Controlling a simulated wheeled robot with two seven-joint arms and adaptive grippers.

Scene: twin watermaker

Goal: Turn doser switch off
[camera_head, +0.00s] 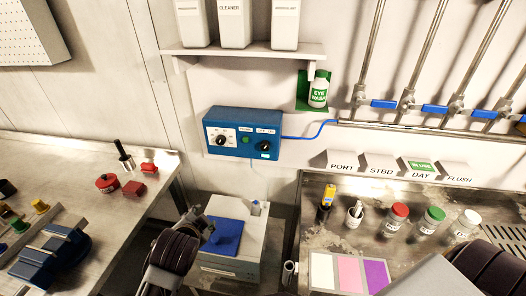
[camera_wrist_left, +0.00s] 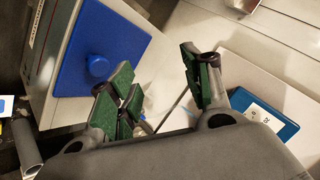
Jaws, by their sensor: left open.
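The blue control box (camera_head: 243,134) is mounted on the wall below the shelf. In the left wrist view the green-padded fingers (camera_wrist_left: 157,78) are spread and empty. My right gripper is not seen.
A grey cabinet with a blue knobbed lid (camera_head: 224,237) stands below the box; the lid also shows in the wrist view (camera_wrist_left: 98,50). The shelf (camera_head: 245,53) holds white bottles. An eye wash bottle (camera_head: 318,92) and blue tube (camera_head: 312,136) are right of the box.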

